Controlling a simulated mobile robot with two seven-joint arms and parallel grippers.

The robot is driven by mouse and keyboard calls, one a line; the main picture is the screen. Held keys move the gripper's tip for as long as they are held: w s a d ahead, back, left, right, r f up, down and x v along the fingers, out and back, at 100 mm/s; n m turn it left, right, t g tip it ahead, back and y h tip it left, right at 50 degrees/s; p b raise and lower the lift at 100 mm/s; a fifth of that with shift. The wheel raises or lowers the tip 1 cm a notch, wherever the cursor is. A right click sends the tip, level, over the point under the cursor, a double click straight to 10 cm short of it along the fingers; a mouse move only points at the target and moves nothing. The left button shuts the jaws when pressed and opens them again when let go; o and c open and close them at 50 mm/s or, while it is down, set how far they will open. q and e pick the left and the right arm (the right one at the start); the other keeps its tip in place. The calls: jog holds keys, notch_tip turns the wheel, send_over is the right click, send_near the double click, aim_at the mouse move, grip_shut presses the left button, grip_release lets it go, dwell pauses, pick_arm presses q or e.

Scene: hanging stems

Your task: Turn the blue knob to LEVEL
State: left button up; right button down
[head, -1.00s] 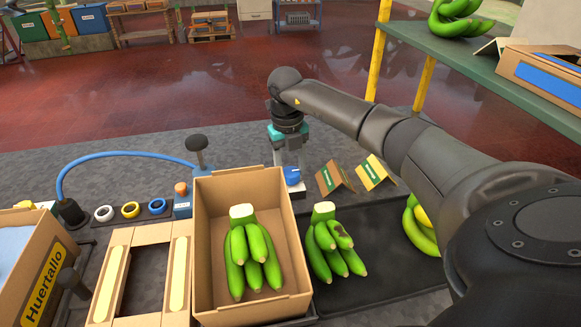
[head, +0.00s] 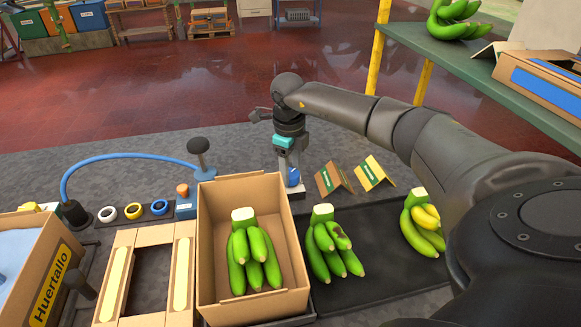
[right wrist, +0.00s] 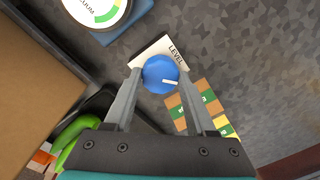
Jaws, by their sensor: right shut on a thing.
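The blue knob (head: 294,178) sits on a small white plate (head: 298,193) behind the cardboard box, partly hidden by my right gripper (head: 291,172). In the right wrist view the knob (right wrist: 158,70) lies between the two fingertips of my right gripper (right wrist: 160,76), which is shut on it. The word LEVEL (right wrist: 176,52) is printed on the plate at the knob's upper right. The knob's white pointer mark (right wrist: 170,82) points right in that view, not at the word. My left gripper is out of view.
A cardboard box (head: 205,240) with green bananas (head: 253,262) stands just in front of the knob. Two small tent cards (head: 333,178) stand to its right. A round gauge (right wrist: 97,8) is close by in the wrist view. A green shelf (head: 470,70) is at upper right.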

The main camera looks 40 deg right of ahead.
aim_at(292, 175)
jog(key=n, duration=0.4)
jog(key=shift+n, duration=0.3)
jog(key=n, duration=0.5)
jog(key=c, duration=1.6)
grip_release()
jog(key=shift+n, duration=0.3)
jog(key=shift+c, duration=1.1)
grip_release()
jog(key=shift+r, duration=0.1)
notch_tip(292, 175, up, 15)
jog(key=p, duration=0.2)
jog(key=shift+s, duration=0.4)
jog(key=shift+a, duration=0.1)
